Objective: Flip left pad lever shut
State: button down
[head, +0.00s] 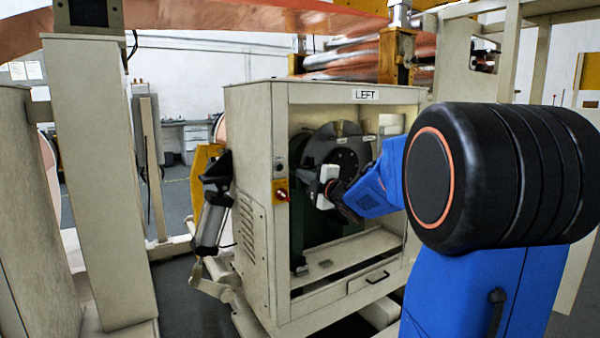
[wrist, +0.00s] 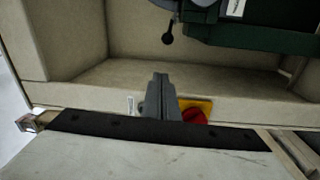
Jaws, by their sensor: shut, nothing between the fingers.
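A cabinet labelled LEFT (head: 285,93) stands open at the front in the head view. Inside it is a dark round chuck-like unit (head: 318,148) with small labels, partly hidden by my arm. In the wrist view a small lever with a black ball knob (wrist: 168,38) sticks out from the machine at the top. I cannot tell whether it is the left pad lever. My gripper (wrist: 160,76) is shut and empty. Its fingers point up towards the lever in the wrist view, with a visible gap between them. In the head view the gripper's fingers are hard to make out.
A red knob on a yellow plate (head: 281,191) sits on the cabinet's left front post. It also shows beside my fingers in the wrist view (wrist: 194,116). A green machine body (wrist: 255,32) is at upper right there. A grey cylinder (head: 210,225) hangs outside, left of the cabinet.

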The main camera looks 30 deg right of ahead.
jog(key=w+a+m, duration=0.1)
jog(key=w, duration=1)
jog(key=shift+s+d, duration=0.45)
jog(key=shift+d, duration=0.4)
jog(key=shift+s+d, duration=0.4)
jog(key=shift+d, duration=0.45)
